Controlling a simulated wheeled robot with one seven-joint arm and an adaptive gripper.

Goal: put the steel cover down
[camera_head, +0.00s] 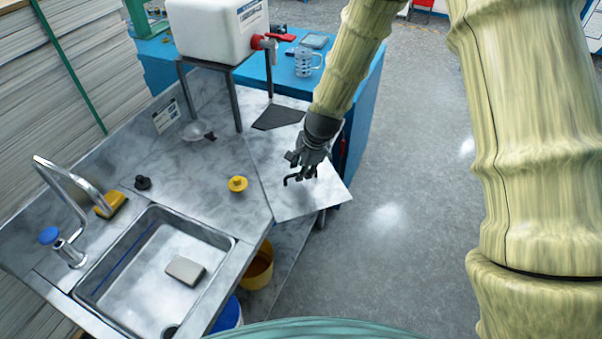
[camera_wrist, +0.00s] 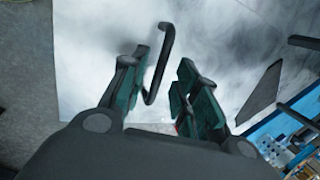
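The steel cover (camera_head: 310,200) is a flat, pale metal sheet with a black bar handle (camera_head: 292,179). It lies at the right end of the steel counter, and its right corner reaches out toward the floor side. My gripper (camera_head: 305,162) is just above the handle. In the wrist view my gripper (camera_wrist: 162,75) has its fingers apart, with the bent black handle (camera_wrist: 160,62) between them, nearer the left finger. The cover (camera_wrist: 225,35) fills much of that view behind the fingers. The underside of the cover is hidden.
A white tank (camera_head: 215,30) with a red tap stands on a metal stand behind. A dark flat piece (camera_head: 280,117) lies behind the gripper. A yellow knob (camera_head: 238,184), a black knob (camera_head: 143,183) and the sink (camera_head: 135,275) are to the left. Open floor (camera_head: 400,220) is to the right.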

